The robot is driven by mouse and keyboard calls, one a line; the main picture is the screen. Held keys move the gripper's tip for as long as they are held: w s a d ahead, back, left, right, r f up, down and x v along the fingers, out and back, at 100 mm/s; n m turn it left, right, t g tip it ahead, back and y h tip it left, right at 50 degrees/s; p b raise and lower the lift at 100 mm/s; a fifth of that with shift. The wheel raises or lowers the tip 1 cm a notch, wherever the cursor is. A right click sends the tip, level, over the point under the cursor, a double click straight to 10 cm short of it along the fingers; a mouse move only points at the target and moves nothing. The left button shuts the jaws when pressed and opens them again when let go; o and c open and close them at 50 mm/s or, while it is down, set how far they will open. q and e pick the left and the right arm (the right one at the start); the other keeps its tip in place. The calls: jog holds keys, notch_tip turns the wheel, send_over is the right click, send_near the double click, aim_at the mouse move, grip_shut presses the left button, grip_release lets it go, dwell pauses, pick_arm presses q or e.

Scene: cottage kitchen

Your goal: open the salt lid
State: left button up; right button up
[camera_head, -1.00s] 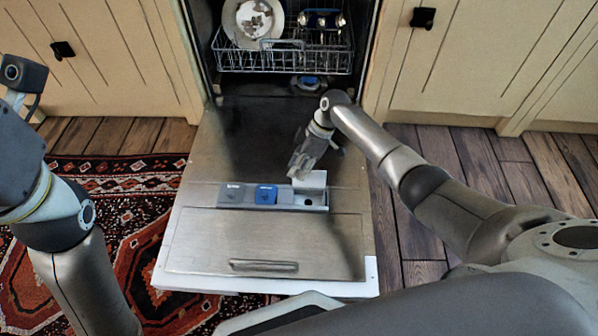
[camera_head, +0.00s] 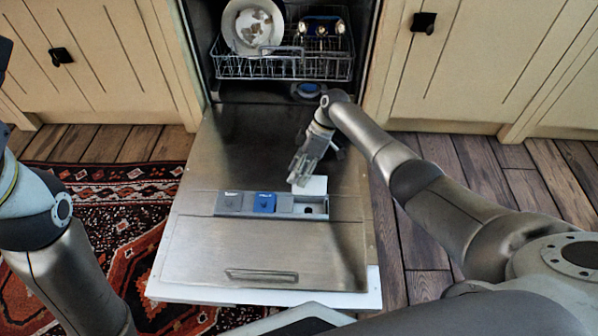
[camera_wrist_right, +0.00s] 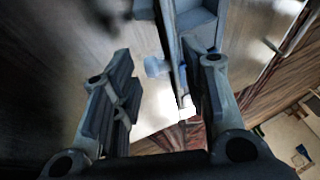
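The dispenser tray (camera_head: 273,217) is set in the inner face of the lowered dishwasher door. It has a grey lid (camera_head: 229,202) at the left and a blue lid (camera_head: 262,202) beside it, both shut; their labels are too small to read. At its right end is an uncovered compartment (camera_head: 312,208) with a dark hole. A pale lid (camera_head: 314,186) lies swung back behind that compartment. My right gripper (camera_head: 298,179) is at this lid's left edge; I cannot tell whether they touch. In the right wrist view its fingers (camera_wrist_right: 158,52) stand apart. My left gripper is out of view.
The dishwasher door (camera_head: 240,150) lies open, with bare metal around the tray. A wire rack (camera_head: 283,67) with a plate (camera_head: 253,28) is behind it. Cabinets flank the dishwasher. A patterned rug (camera_head: 120,215) lies at the left.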

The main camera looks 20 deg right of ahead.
jog(key=shift+r, duration=0.1)
jog(key=v, duration=1.1)
jog(key=shift+d+r, duration=0.15)
jog(key=shift+r, duration=0.2)
jog(key=shift+w, duration=0.1)
